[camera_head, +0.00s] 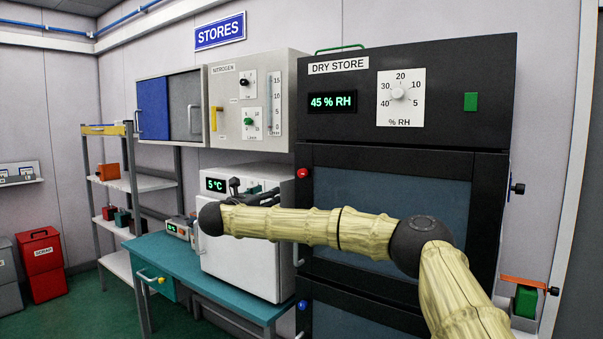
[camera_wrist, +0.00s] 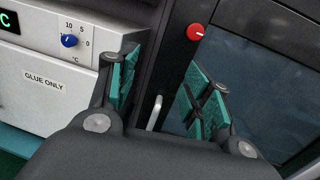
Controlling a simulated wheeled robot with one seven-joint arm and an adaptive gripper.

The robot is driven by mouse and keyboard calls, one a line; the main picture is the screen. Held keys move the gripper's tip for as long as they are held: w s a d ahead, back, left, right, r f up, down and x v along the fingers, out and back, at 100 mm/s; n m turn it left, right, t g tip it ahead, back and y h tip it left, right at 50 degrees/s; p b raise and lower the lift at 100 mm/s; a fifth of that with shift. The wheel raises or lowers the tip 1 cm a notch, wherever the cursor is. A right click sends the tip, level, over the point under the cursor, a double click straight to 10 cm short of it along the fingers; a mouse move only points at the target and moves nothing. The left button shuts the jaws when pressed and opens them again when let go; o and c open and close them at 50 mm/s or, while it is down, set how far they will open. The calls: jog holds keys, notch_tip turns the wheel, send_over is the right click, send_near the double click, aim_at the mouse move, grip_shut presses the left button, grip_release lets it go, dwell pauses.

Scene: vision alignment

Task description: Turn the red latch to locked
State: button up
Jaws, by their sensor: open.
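The red latch (camera_head: 302,173) is a small round knob on the left frame of the dry store's upper door. It also shows in the wrist view (camera_wrist: 195,32), at the top, with a small pale mark on its right side. My gripper (camera_wrist: 163,88) has its two teal-padded fingers spread apart with nothing between them. The latch lies beyond the fingertips, above the right finger in the wrist view, and is not touched. In the head view my gripper (camera_head: 255,194) is in front of the white cooler, left of and a little below the latch, partly hidden by my wrist.
The black dry store cabinet (camera_head: 410,150) has a blue latch (camera_head: 302,305) on its lower door. The white cooler (camera_head: 240,255) stands close on its left on a teal bench (camera_head: 185,270), with a blue knob (camera_wrist: 69,40). A pale handle (camera_wrist: 154,112) shows between my fingers.

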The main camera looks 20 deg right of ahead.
aim_at(301, 173)
jog(key=d+r+m+g+h, duration=0.1)
jog(key=d+r+m+g, duration=0.1)
jog(key=d+r+m, duration=0.3)
jog(key=shift+n, duration=0.6)
jog(key=p+x, duration=0.2)
jog(key=x, duration=0.1)
jog(key=p+x, duration=0.2)
jog(key=x, duration=0.1)
jog(key=p+x, duration=0.2)
jog(key=x, duration=0.1)
jog(key=shift+s+d+r, duration=0.1)
jog(key=shift+d+r, duration=0.2)
jog(key=shift+d, duration=0.1)
jog(key=shift+w+d+f+p, duration=0.15)
jog(key=shift+w+d+p, duration=0.15)
jog(key=shift+w+d, duration=0.15)
jog(key=shift+s, duration=0.1)
jog(key=c, duration=1)
jog(key=shift+c, duration=0.2)
